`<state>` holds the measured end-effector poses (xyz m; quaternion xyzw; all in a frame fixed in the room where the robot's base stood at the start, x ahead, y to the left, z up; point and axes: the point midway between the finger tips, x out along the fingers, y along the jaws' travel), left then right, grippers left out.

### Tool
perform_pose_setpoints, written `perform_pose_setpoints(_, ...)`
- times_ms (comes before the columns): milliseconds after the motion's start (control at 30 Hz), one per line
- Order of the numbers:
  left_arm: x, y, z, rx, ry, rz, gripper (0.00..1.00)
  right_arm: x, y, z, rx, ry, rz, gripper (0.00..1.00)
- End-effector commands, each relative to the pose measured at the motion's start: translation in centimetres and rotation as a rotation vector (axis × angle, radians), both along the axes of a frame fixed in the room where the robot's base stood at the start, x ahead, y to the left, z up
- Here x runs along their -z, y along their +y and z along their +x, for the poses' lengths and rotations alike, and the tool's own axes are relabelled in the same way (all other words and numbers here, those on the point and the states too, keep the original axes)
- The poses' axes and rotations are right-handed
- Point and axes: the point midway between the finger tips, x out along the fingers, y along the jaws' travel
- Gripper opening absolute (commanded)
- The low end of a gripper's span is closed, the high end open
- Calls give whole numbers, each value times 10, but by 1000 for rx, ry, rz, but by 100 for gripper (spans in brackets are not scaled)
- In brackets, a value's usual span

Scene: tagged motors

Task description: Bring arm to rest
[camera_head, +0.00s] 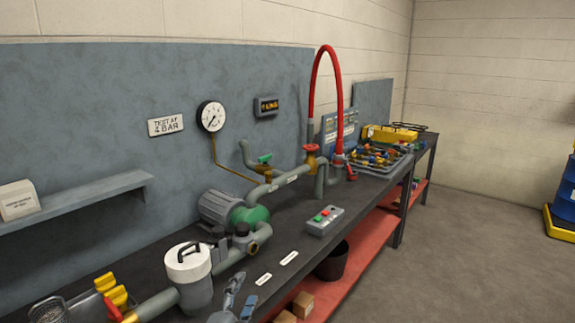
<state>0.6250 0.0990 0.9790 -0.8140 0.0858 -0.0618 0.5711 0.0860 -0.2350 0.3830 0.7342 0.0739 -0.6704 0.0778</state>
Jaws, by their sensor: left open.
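My left gripper (241,294) shows at the bottom of the head view, in front of the bench's near edge. It is open, with nothing seen between its fingers. Its arm is mostly cut off by the bottom of the picture. The grey-topped workbench (300,255) runs from the lower left to the back right. My right gripper is not in view.
Close to the gripper stands a white-lidded filter housing (188,264). Behind are a green-and-grey motor pump (232,212), a control box (325,220) and a tall red hose (337,90). A red lower shelf (345,265) holds boxes and a dark bin (332,262).

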Motion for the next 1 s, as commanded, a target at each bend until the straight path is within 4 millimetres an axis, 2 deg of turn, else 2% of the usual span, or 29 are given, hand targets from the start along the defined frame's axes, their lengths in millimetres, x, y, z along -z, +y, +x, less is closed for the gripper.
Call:
perform_pose_setpoints(33, 26, 18, -22, -72, 122, -107, 57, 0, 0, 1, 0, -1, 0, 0)
perform_pose_setpoints(167, 87, 60, -87, -266, 433, -357, 57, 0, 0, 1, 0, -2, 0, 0)
perform_pose_setpoints(200, 103, 69, -110, -324, 524, -422, 57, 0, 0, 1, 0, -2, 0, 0)
perform_pose_setpoints(300, 134, 86, -165, -447, 716, -550, 57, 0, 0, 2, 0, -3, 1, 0)
perform_pose_setpoints(500, 162, 100, -249, -615, 969, -691, 57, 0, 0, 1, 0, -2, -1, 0)
perform_pose_setpoints(667, 170, 105, -302, -716, 1114, -756, 57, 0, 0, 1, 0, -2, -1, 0)
perform_pose_setpoints(867, 171, 107, -361, -828, 1268, -809, 57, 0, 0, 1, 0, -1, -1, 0)
perform_pose_setpoints(1000, 202, 106, -349, -828, 1272, -800, 57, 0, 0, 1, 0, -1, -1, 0)
